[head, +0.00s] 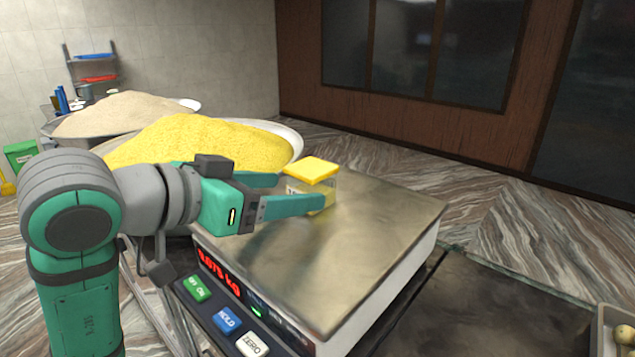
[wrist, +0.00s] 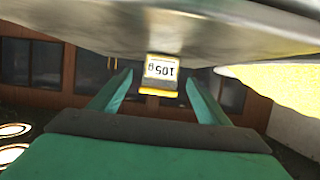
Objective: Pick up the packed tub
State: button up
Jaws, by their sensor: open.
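The packed tub is a small clear box with a yellow lid (head: 313,170) and yellowish contents. It stands on the metal plate of a weighing scale (head: 375,230), near the plate's far left corner. In the wrist view the tub (wrist: 160,72) shows upside down, with a white label reading 105g. My gripper (head: 300,192) is open, with its two teal fingers spread on either side of the tub. In the wrist view the tub lies ahead between the fingertips (wrist: 158,80), and I see gaps on both sides. The near finger hides part of the tub's lower side in the head view.
A large metal bowl heaped with yellow grains (head: 205,143) stands just behind my gripper. A bowl of pale grains (head: 125,115) is behind it. The scale has a red display and buttons (head: 227,318) at its front. A grey tray (head: 612,330) with round items sits at lower right. The plate's right part is bare.

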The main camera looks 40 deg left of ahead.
jog(key=shift+x, duration=3.45)
jog(key=shift+s, duration=0.1)
jog(key=c, duration=1.2)
jog(key=shift+c, duration=0.2)
jog(key=shift+r, duration=0.1)
